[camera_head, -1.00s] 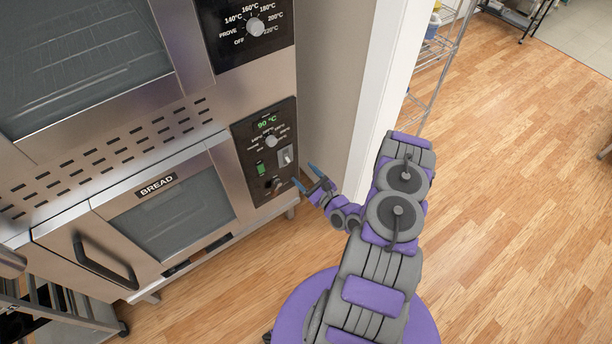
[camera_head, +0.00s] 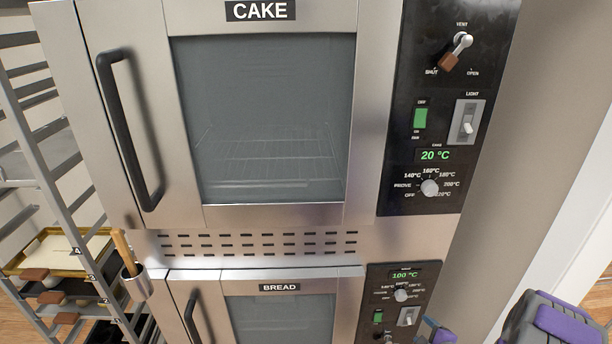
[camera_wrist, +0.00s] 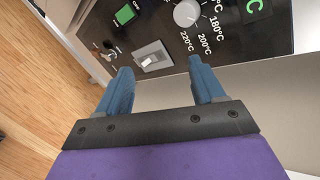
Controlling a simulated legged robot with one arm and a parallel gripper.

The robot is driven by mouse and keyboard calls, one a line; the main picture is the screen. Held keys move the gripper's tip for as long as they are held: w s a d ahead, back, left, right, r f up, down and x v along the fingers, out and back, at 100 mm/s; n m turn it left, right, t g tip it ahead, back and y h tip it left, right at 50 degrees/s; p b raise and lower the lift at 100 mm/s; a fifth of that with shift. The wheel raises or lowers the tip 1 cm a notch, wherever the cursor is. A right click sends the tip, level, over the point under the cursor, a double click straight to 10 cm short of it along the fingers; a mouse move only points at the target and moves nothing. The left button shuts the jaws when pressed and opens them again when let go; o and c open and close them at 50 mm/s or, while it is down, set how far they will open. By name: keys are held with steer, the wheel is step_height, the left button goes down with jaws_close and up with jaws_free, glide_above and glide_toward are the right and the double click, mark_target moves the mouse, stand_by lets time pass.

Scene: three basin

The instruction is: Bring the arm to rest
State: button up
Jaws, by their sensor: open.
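My gripper (camera_wrist: 160,82) is open and empty in the wrist view, its two blue fingers apart. It points at the bread oven's control panel (camera_wrist: 150,25), with the white light switch (camera_wrist: 152,57) seen between the fingers and the dial (camera_wrist: 187,12) beyond the right finger. In the head view, part of my purple and grey arm (camera_head: 552,322) shows at the lower right. One blue fingertip shows near the lower panel (camera_head: 400,285), at the bottom edge. Whether the fingers touch the panel is unclear.
The cake oven (camera_head: 268,120) is above the bread oven (camera_head: 283,312); both doors look shut. The cake display reads 20 °C, the bread display 100 °C. A rack with trays (camera_head: 65,250) stands at the left.

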steer(key=s+a+r+n+g+h, duration=0.2)
steer(key=s+r+n+g, duration=0.25)
steer(key=r, duration=0.45)
steer(key=s+a+r+n+g+h, duration=0.2)
steer(key=s+a+r+n+g, duration=0.15)
steer(key=r+n, duration=0.45)
steer(key=s+a+r+n+g, duration=0.2)
steer(key=s+a+r, duration=0.3)
steer(key=s, duration=0.4)
steer(key=s+a+r+n+g+y, duration=0.1)
steer(key=s+a+r+n, duration=0.2)
steer(key=s, duration=0.7)
steer(key=s+a+r+n+g+y, duration=0.1)
steer(key=s+a+r+n+g, duration=0.1)
steer(key=s+a+r, duration=0.5)
steer(key=s+a+n, duration=0.1)
steer(key=s+a, duration=0.1)
steer(key=s, duration=0.1)
steer(key=shift+s+r+g, duration=0.15)
steer(key=shift+s+g, duration=0.1)
steer(key=shift+g, duration=0.05)
